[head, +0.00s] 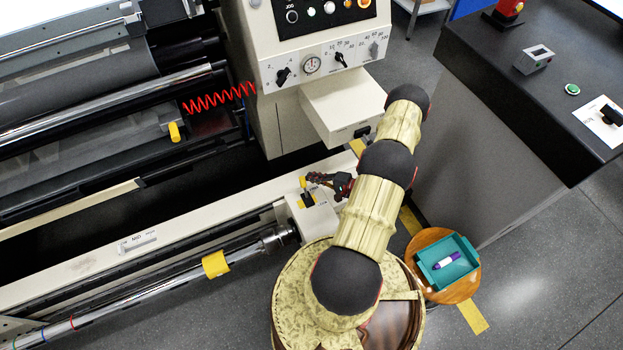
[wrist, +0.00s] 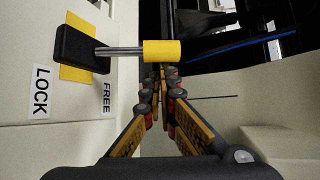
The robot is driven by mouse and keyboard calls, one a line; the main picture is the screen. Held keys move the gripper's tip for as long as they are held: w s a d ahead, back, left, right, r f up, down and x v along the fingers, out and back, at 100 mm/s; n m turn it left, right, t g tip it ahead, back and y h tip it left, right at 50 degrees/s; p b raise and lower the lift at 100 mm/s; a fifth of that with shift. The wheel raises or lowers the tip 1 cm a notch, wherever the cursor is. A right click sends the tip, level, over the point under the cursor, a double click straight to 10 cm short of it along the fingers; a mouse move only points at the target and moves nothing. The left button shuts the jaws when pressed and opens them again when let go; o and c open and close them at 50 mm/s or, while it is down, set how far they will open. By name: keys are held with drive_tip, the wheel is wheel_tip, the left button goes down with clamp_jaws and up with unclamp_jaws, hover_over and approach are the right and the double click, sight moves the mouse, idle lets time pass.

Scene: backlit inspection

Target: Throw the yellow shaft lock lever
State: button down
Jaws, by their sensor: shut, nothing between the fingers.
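The yellow shaft lock lever shows in the wrist view as a yellow grip (wrist: 162,51) on a steel rod from a black pivot block (wrist: 80,50). It points right, on the side of the FREE label (wrist: 107,97); the LOCK label (wrist: 41,90) is on the other side. In the head view its yellow knob (head: 303,182) is on the cream machine bed. My gripper (wrist: 159,72) is shut and empty, its fingertips right at the grip; I cannot tell whether they touch. In the head view my gripper (head: 314,179) is just right of the knob.
The control panel (head: 318,50) housing stands behind my arm. A steel shaft (head: 160,284) with a yellow collar (head: 215,264) runs along the front left. A teal tray (head: 464,276) with a purple-and-white marker (head: 446,261) sits on a round stool at right. A dark counter (head: 500,50) is back right.

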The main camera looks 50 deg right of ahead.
sight(305, 182)
drive_tip(key=shift+s+a, duration=0.1)
drive_tip(key=shift+s, duration=0.1)
drive_tip(key=s+t+b, duration=0.1)
drive_tip(key=a+n+t+b, duration=0.1)
drive_tip(key=b, duration=0.1)
drive_tip(key=s+n+t+b, duration=0.1)
drive_tip(key=shift+s+a+r+t, duration=0.25)
drive_tip(key=shift+s+r+t, duration=0.1)
drive_tip(key=shift+t, duration=0.05)
drive_tip(key=shift+s+a+r+n+b, duration=0.15)
drive_tip(key=shift+s+n+b, duration=0.15)
drive_tip(key=shift+b, duration=0.05)
drive_tip(key=shift+s+a+r, duration=0.1)
drive_tip(key=shift+s+a, duration=0.2)
drive_tip(key=shift+s, duration=0.25)
drive_tip(key=shift+s+a+f+b, duration=0.2)
drive_tip(key=shift+s+a, duration=0.15)
drive_tip(key=shift+s, duration=0.2)
drive_tip(key=shift+s+a+f+b, duration=0.15)
drive_tip(key=shift+s+a, duration=0.15)
drive_tip(key=shift+s, duration=0.25)
drive_tip(key=shift+d, duration=0.1)
